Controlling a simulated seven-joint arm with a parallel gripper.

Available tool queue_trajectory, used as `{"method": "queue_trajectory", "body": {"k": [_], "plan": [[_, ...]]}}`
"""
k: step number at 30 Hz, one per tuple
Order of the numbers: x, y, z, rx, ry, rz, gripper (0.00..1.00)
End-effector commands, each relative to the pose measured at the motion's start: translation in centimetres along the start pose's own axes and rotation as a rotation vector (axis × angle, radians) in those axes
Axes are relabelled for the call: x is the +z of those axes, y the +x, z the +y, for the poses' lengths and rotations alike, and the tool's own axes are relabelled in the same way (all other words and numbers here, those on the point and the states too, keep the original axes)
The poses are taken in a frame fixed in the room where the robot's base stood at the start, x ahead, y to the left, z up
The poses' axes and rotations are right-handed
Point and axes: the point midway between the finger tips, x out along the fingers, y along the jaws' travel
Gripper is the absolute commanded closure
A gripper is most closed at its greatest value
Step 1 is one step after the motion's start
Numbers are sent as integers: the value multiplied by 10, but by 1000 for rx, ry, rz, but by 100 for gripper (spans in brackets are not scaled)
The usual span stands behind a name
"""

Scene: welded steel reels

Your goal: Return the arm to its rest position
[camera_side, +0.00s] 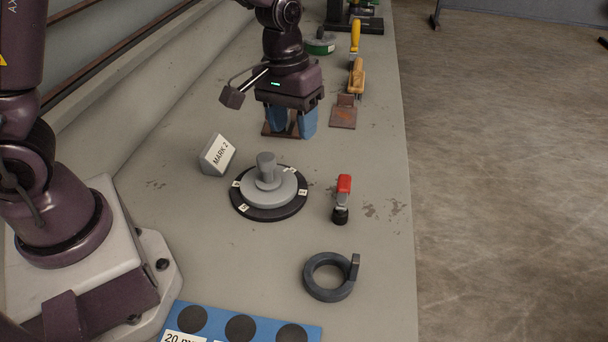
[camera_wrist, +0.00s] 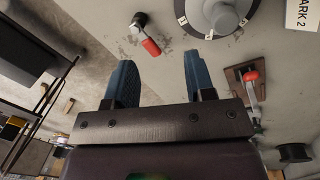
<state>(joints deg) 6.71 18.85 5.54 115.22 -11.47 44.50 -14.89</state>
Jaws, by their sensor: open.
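My gripper (camera_side: 294,131) hangs above the bench in the side view, fingers pointing down. Its two blue fingers are apart with nothing between them. They also show apart in the wrist view (camera_wrist: 160,78). A brown plate (camera_side: 270,132) is partly hidden behind the fingers in the side view. In the wrist view a brown plate with a red-handled clamp (camera_wrist: 251,78) lies to the right of the fingers. The bench (camera_side: 260,260) extends below and around my gripper. I cannot tell the exact height of the fingertips.
In front stand a dark turntable (camera_side: 268,212) with a grey stepped part (camera_side: 267,178), a MARK 2 sign (camera_side: 217,155), a red-handled tool (camera_side: 343,195) and a dark ring (camera_side: 329,277). A blue board (camera_side: 310,331) is nearest. A brush (camera_side: 356,78) and green-topped spool (camera_side: 320,45) lie behind.

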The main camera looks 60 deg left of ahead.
Motion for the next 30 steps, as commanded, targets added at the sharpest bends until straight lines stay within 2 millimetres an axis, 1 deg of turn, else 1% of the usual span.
{"method": "queue_trajectory", "body": {"k": [1,6,9,12,15,18,21,25,30], "plan": [[12,-17,-5,5,47,17,50],[55,-65,-25,-1,216,83,50],[80,-88,-38,-10,298,139,50],[104,-106,-51,-22,363,208,50],[124,-120,-62,-33,399,282,50],[137,-131,-69,-36,407,356,50],[144,-141,-72,-30,405,419,50],[146,-151,-72,-22,399,468,50],[145,-152,-73,-21,395,473,50]]}}
